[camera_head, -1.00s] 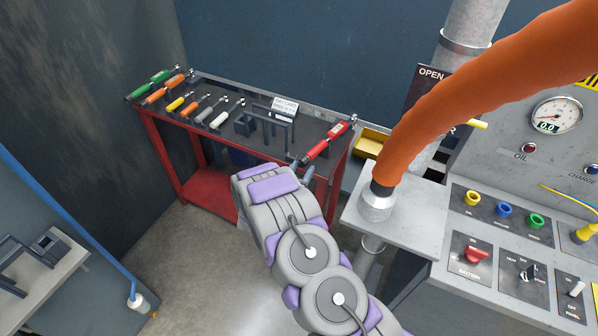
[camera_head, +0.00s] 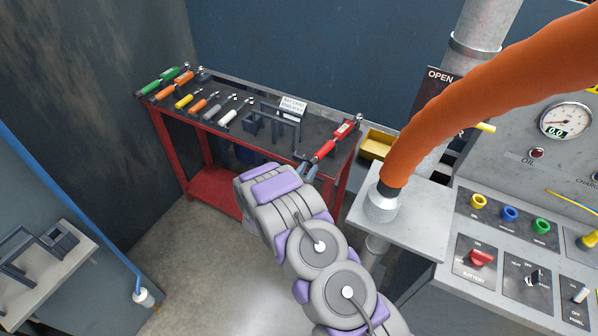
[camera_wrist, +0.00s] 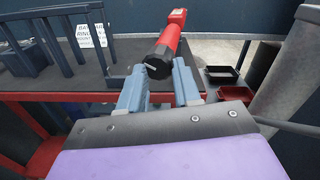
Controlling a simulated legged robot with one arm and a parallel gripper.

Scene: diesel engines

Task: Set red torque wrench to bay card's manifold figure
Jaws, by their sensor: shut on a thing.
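The red torque wrench (camera_head: 335,142) lies at the right end of the dark-topped red tool bench in the head view. My gripper (camera_head: 307,170) is at its near, handle end. In the wrist view the wrench (camera_wrist: 168,48) points away from me, with its dark end cap between the two blue-grey fingers of my gripper (camera_wrist: 160,85). The fingers are shut on the handle end. The white bay card (camera_head: 292,106) stands at the back of the bench; it is partly cut off in the wrist view (camera_wrist: 84,36). Its figures are too small to read.
Several other wrenches (camera_head: 205,100) with green, orange, yellow, grey and white handles lie on the bench (camera_head: 268,143). A dark holder (camera_head: 272,122) stands left of the red wrench. A yellow bin (camera_head: 376,143), an orange hose (camera_head: 430,105) and a control panel (camera_head: 510,235) are to the right.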

